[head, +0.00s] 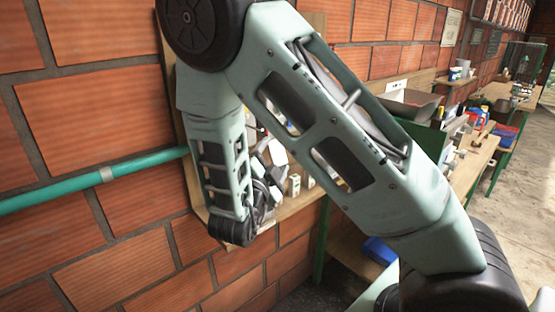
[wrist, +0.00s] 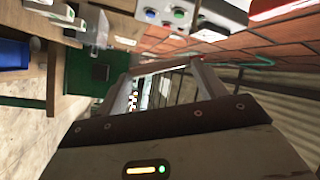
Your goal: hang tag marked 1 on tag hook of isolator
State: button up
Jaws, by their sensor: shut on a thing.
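My gripper (wrist: 162,68) fills the lower middle of the wrist view, its two grey fingers reaching away from the camera. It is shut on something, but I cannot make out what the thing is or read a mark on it. A dark, white-striped patch shows between the fingers, and I cannot tell whether it is held or behind them. In the head view my gripper (head: 268,190) is small and partly hidden by my arm, close to a wooden board (head: 294,206) on the brick wall. I cannot pick out the isolator or its tag hook for sure.
A grey panel with coloured buttons (wrist: 168,14) shows at the top of the wrist view. In the head view a green pipe (head: 90,182) runs along the wall at left. Cluttered benches (head: 472,165) stand at right, with open floor (head: 515,215) beyond. A blue bin (head: 380,250) sits low.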

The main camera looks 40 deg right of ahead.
jog(key=shift+w+a+f+b, duration=0.1)
jog(key=shift+w+f+b, duration=0.2)
jog(key=shift+w, duration=0.9)
jog(key=shift+w+f+b, duration=0.1)
jog(key=shift+w+f, duration=0.25)
jog(key=shift+w, duration=0.85)
jog(key=o, duration=1.1)
jog(key=b+v, duration=0.7)
jog(key=v, duration=1)
jog(key=shift+s+a+f, duration=0.1)
jog(key=shift+a, duration=0.05)
